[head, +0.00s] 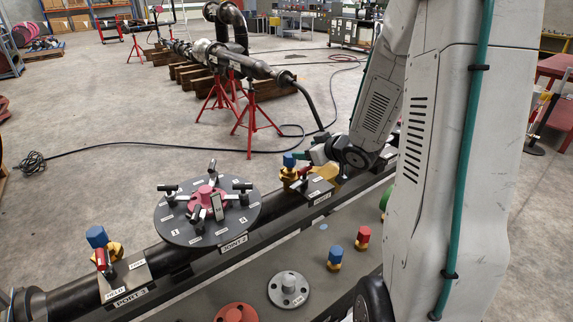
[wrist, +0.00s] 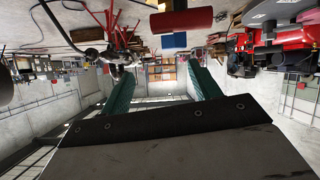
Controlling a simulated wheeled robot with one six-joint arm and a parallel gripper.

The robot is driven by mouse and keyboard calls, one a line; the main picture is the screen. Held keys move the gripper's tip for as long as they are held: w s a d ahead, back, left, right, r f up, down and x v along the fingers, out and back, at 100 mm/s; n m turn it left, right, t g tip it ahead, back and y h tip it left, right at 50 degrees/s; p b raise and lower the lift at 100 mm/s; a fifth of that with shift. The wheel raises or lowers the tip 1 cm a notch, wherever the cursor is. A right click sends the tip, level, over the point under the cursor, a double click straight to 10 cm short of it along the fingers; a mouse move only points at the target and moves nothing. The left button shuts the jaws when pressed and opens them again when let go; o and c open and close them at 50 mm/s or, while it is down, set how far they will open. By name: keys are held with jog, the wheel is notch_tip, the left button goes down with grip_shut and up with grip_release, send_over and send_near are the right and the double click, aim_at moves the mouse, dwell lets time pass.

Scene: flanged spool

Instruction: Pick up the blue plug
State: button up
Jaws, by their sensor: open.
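A blue plug (head: 289,160) sits on a yellow fitting at the port on the pipe, centre right in the head view. My gripper (head: 312,155) is open close to its right, with green fingers; I cannot tell whether they touch it. In the wrist view my gripper (wrist: 162,88) shows two green fingers spread apart with no object visible between them. A second blue plug (head: 97,237) stands on a yellow fitting at the PORT 3 block, lower left. A third blue-topped plug (head: 336,252) stands on the bench.
A dark round flange (head: 181,226) with several black clamps stands between the ports. A red-topped plug (head: 362,237), a grey flange (head: 288,289) and a red flange (head: 235,312) are on the bench. Red stands (head: 252,115) carry pipe behind; open floor lies between.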

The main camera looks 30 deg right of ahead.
aim_at(290, 155)
jog(key=f+y, duration=0.1)
jog(key=f+t+y, duration=0.1)
jog(key=shift+s+f+y, duration=0.1)
jog(key=shift+s+y, duration=0.2)
jog(key=x, duration=0.5)
jog(key=a+x, duration=0.1)
jog(key=x, duration=0.1)
jog(key=shift+w, duration=0.3)
jog(key=c, duration=1.2)
